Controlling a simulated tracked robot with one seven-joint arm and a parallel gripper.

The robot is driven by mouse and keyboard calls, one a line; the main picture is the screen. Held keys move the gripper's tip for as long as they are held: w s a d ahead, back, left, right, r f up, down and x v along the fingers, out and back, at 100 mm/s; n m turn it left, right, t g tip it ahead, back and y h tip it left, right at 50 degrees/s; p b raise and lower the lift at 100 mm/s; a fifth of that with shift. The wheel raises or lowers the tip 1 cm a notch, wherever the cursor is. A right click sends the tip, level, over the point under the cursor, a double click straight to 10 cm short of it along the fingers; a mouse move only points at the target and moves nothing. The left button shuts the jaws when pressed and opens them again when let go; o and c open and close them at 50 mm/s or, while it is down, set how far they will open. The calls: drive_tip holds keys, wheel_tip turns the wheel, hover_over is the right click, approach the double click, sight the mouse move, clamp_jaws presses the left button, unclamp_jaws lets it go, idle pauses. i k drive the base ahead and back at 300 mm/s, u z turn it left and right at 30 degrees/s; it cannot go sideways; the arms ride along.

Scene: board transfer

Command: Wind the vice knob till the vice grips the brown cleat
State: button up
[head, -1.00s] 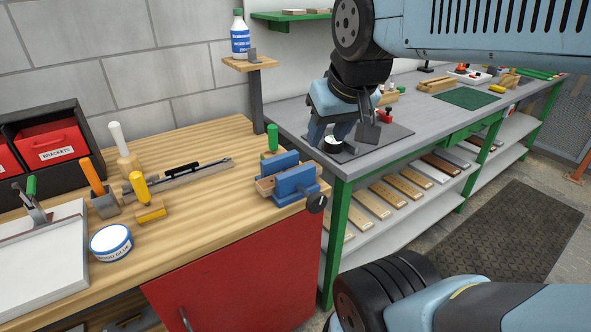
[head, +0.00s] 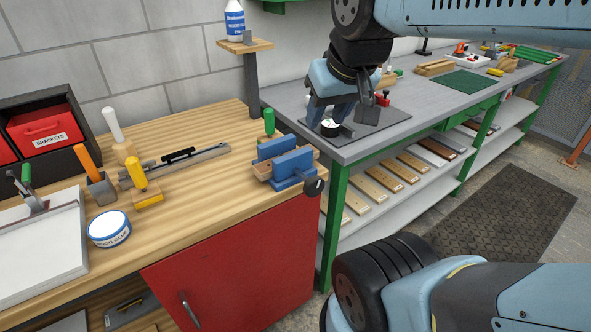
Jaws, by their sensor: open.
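The blue vice (head: 292,168) stands at the right front corner of the wooden bench. Its dark round knob (head: 313,187) is on the right side, facing the bench edge. A brown piece (head: 262,171), likely the cleat, shows low between the blue jaws. I cannot tell whether the jaws touch it. My gripper (head: 330,122) is open, pointing down over the dark mat on the grey bench, right of and beyond the vice. It is apart from the knob. A round black item with a white top (head: 331,128) shows at its fingertips; I cannot tell if they touch.
A green-handled tool (head: 268,122) stands just behind the vice. A yellow-handled tool (head: 138,175), a glue tin (head: 109,229) and a red bracket bin (head: 45,135) are farther left. A post with a shelf (head: 252,80) rises behind.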

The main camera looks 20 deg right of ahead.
sight(313, 187)
drive_tip(key=u, duration=0.85)
drive_tip(key=i, duration=0.1)
drive_tip(key=z, duration=2.8)
drive_tip(key=k, duration=0.9)
drive_tip(key=u, duration=4)
drive_tip(key=k, duration=0.1)
drive_tip(key=z, duration=1.75)
